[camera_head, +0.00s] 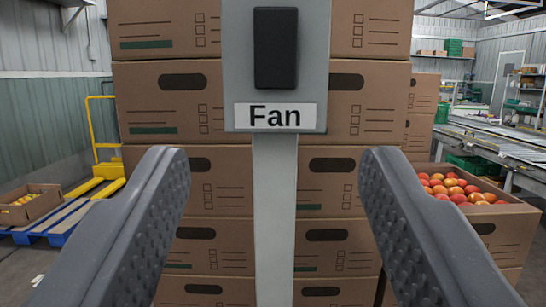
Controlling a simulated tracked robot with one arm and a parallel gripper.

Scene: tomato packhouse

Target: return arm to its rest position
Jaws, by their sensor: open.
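My gripper (269,160) shows at the front of the view with its two grey textured fingers wide apart. It is open, and nothing is between the fingertips. Straight ahead, between the fingers, stands a grey post (274,210) with a panel on top. The panel carries a black switch (276,48) and a white label (275,116) that reads "Fan". The fingers appear apart from the post. The rest of my arm is out of view.
Stacked cardboard boxes (170,100) rise behind the post. At right are a box of tomatoes (495,225) and a roller conveyor (500,145). At left are a yellow pallet truck (105,160), a blue pallet (45,228) and a small fruit box (35,205).

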